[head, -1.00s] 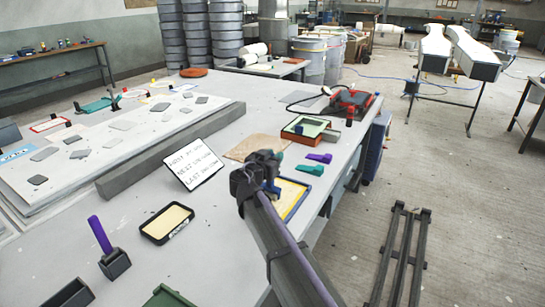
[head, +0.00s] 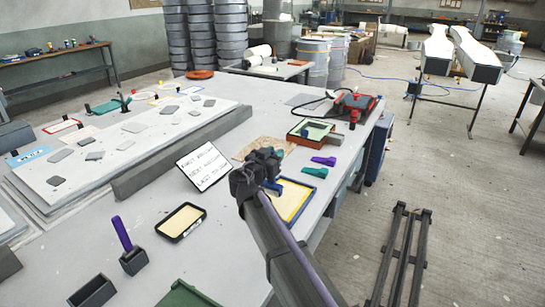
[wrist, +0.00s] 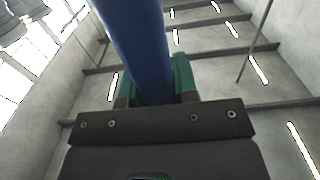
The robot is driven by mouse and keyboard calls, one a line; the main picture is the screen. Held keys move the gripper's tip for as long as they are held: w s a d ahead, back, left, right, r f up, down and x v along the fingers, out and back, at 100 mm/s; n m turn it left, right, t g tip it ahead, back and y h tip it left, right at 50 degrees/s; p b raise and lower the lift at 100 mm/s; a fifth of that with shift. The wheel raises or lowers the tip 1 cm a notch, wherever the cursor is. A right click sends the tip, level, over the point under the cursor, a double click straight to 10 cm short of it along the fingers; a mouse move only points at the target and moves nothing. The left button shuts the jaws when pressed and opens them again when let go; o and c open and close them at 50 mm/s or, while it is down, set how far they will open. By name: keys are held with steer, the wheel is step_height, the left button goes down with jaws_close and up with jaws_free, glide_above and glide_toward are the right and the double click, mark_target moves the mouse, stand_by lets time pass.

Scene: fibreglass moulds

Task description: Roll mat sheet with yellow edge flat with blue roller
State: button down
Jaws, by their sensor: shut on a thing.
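My gripper (head: 268,180) is over the right part of the grey worktable (head: 225,245). It is shut on the blue roller, whose thick blue handle (wrist: 138,45) stands between the green finger pads in the wrist view. A bit of blue shows under the gripper in the head view; the roller's working end is hidden. A pale sheet with a yellow border (head: 291,207) lies in a dark blue-edged frame just right of and below the gripper, partly covered by my arm. I cannot tell whether the roller touches it.
Purple (head: 323,161) and green (head: 315,172) clips and a red-brown tray (head: 311,132) are to the right. A purple-handled tool (head: 122,235) stands at the front left.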

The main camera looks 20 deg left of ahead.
step_height(320, 180, up, 3)
steer(key=p, duration=0.2)
steer(key=shift+r+p, duration=0.15)
steer(key=shift+p, duration=0.2)
